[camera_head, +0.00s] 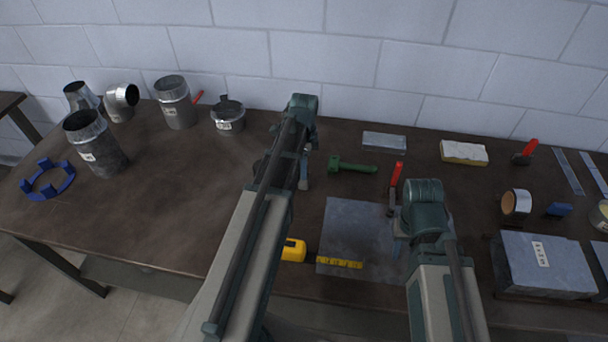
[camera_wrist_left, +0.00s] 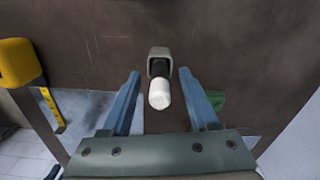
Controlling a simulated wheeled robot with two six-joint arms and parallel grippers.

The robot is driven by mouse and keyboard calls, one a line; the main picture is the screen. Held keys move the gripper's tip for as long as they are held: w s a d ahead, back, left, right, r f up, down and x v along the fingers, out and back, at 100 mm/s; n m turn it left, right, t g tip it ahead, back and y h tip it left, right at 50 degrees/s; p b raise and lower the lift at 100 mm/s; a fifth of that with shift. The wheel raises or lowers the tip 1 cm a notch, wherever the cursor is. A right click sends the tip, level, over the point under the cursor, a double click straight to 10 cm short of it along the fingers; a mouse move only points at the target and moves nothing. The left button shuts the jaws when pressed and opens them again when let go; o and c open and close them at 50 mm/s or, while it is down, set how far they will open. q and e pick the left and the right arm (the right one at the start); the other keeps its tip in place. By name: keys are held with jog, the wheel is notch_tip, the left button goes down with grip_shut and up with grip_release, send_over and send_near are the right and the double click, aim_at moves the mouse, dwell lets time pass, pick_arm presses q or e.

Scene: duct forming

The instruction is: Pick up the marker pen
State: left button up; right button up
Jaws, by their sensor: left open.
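The marker pen (camera_wrist_left: 160,85), with a white end, a dark middle and a grey far part, shows in the left wrist view. It lies between the two blue fingers of my left gripper (camera_wrist_left: 159,72), with a visible gap on each side. My left gripper is open, and it also shows in the head view (camera_head: 303,172) above the middle of the table. I cannot make out the pen in the head view, where my left arm covers that area. My right gripper (camera_head: 399,240) is over the grey metal sheet (camera_head: 350,225), mostly hidden by its own arm, so its jaws are unclear.
A yellow tape measure (camera_head: 293,250) lies at the table's front with its tape out along the sheet. A green tool (camera_head: 352,167) lies right of my left gripper. A red-handled tool (camera_head: 396,176) is near my right arm. Metal duct pieces (camera_head: 174,102) stand left; the left-middle table is clear.

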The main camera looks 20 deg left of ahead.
pick_arm(q)
jog(key=shift+c, duration=0.2)
grip_shut()
jog(key=shift+r, duration=0.2)
